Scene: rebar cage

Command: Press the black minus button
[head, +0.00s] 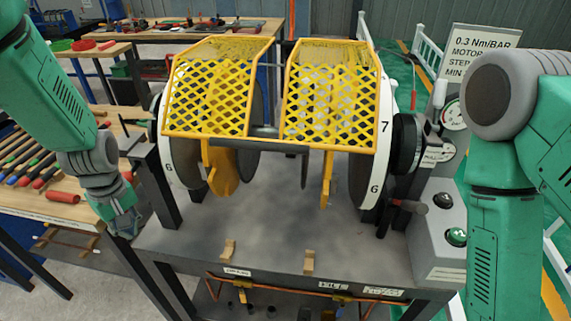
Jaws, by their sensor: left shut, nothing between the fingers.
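A black button (446,201) sits on the upper part of the sloped face of a grey control box (436,232) at the right of the bench. A green button (456,237) is below it. I cannot make out a minus sign on the black button at this size. My left gripper (124,222) points down at the left end of the bench, far from the buttons. It is shut and empty. My right arm comes in at the right edge, close to the control box, but its gripper is outside the picture.
Two yellow mesh guards (333,95) cover the wheels of a machine on the grey bench (275,225). A tool table (55,205) is at the left.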

